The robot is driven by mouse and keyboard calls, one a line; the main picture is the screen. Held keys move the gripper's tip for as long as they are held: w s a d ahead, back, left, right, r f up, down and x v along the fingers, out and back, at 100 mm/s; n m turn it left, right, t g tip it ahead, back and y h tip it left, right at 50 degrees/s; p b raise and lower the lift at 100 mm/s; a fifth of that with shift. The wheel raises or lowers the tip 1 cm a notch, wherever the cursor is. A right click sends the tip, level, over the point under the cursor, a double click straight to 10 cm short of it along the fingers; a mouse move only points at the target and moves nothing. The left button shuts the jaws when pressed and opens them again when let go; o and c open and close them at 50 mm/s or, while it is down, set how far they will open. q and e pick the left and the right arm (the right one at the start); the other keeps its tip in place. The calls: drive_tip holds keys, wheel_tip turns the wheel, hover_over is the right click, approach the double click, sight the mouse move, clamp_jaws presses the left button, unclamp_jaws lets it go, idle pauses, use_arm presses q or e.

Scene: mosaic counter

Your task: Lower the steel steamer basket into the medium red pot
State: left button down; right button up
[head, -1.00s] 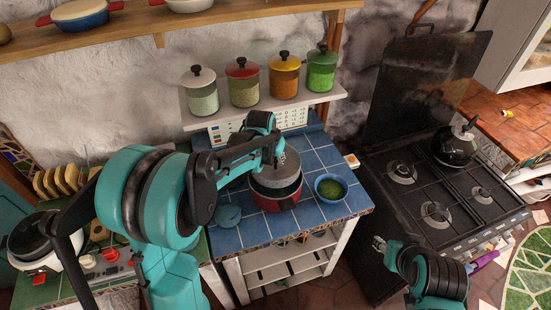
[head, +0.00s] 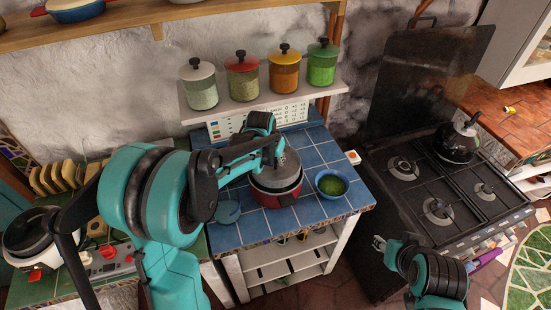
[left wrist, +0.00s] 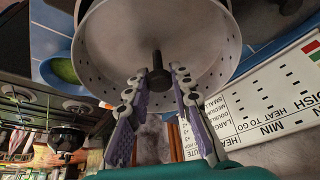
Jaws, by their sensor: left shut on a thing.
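The grey perforated steel steamer basket (head: 290,163) is at the mouth of the medium red pot (head: 277,202) on the blue-tiled counter; its lower part appears to be inside. Whether it rests on the pot's bottom is hidden. My left gripper (head: 272,157) is above the basket, partly hidden by its own arm. In the left wrist view my left gripper (left wrist: 159,90) is shut on the basket's dark central post, and the holed basket (left wrist: 205,60) fills the top. My right gripper (head: 379,243) hangs at the lower right, away from the counter, too small to read.
A blue bowl of green food (head: 331,184) stands close right of the pot. A round blue-green disc (head: 227,212) lies to its left. Several lidded jars (head: 243,78) stand on the shelf behind. A stove (head: 440,205) with a black kettle (head: 457,141) is to the right.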

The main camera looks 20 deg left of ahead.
sight(274, 170)
use_arm(q)
drive_tip(key=shift+f, duration=0.15)
drive_tip(key=shift+f+b, duration=1.65)
drive_tip(key=shift+f, duration=0.2)
drive_tip(key=shift+f+b, duration=1.15)
drive_tip(key=shift+f, duration=0.25)
drive_tip(key=shift+f+b, duration=0.4)
drive_tip(key=shift+f, duration=0.05)
drive_tip(key=c, duration=0.8)
unclamp_jaws()
drive_tip(key=shift+o, duration=0.2)
